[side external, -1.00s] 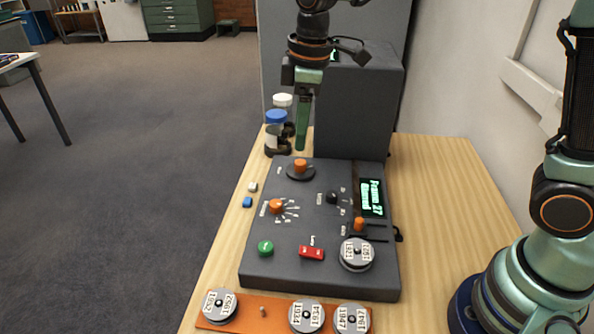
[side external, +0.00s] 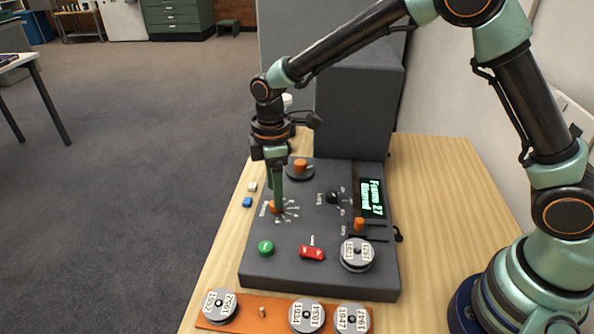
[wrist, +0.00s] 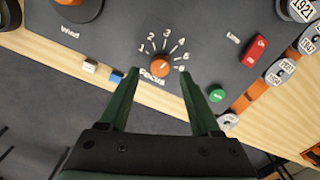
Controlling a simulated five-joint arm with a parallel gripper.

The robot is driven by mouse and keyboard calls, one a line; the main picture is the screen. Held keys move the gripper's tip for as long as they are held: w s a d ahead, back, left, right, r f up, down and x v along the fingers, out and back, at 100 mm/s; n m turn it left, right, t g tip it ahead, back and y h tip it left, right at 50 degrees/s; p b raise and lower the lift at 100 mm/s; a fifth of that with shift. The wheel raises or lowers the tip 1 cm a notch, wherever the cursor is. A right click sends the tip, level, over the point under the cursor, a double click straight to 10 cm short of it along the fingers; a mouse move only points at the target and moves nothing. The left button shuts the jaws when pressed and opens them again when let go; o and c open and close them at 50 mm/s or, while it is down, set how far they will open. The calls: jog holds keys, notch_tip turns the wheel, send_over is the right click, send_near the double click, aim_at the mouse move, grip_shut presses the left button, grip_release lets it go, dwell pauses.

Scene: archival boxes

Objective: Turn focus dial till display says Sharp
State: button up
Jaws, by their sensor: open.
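The focus dial (wrist: 160,66) is a small orange knob on the grey control panel (side external: 310,222), with the word Focus beside it and a fan of numbers around it. It also shows in the side view (side external: 273,209), partly hidden by my gripper. My gripper (wrist: 161,74) is open, with one green finger on each side of the dial. Its tips are close to the dial; I cannot tell whether they touch it. The display (side external: 371,198) at the panel's right glows green and reads Frame 27, with a second line that looks like Blurred.
A larger orange Wind knob (side external: 300,166), a black knob (side external: 333,197), a green button (side external: 265,248) and a red Lamp switch (side external: 312,253) share the panel. A tall grey box (side external: 358,110) stands behind. Several labelled reels lie in front on an orange strip (side external: 265,312).

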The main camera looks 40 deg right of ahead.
jog(key=shift+f, duration=1.55)
grip_shut()
jog(key=shift+m, duration=0.4)
jog(key=shift+r+m, duration=0.1)
jog(key=shift+m, duration=2.4)
